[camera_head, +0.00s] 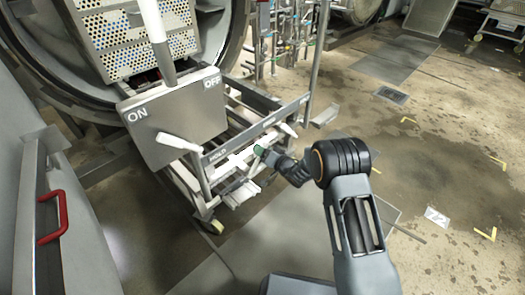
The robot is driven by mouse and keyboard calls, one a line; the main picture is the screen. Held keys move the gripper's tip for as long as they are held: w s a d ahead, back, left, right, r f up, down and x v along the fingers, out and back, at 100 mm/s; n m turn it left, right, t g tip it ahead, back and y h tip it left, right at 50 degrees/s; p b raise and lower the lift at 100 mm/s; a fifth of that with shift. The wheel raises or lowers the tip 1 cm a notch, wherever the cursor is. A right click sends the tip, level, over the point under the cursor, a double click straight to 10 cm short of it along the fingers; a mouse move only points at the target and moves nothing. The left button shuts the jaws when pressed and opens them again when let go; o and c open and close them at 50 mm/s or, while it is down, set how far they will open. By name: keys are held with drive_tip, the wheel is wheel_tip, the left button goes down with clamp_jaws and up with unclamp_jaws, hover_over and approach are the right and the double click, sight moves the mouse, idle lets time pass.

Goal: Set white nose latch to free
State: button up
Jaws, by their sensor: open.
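A cart with a grey front bar (258,128) stands before the round vessel. The bar carries a "HOLD" label at its left part; its other labels are too small to read. Another white piece (238,161) shows just under the bar, right of "HOLD". I cannot tell for sure which of these is the nose latch. My gripper (259,151) is open, close to the right of that white piece. Its fingers are small and partly hidden, and contact cannot be made out.
A grey ON/OFF panel (175,118) with a thick white lever (153,28) stands left of the bar. A perforated basket (135,40) sits in the vessel mouth. A red handle (52,217) is at far left. Pipes (290,40) rise behind; the floor at right is open.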

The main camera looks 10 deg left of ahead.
drive_tip(key=shift+s+d, duration=0.1)
drive_tip(key=p+v, duration=0.3)
drive_tip(key=v, duration=1)
drive_tip(key=shift+s+d+p, duration=0.2)
drive_tip(key=shift+p, duration=0.2)
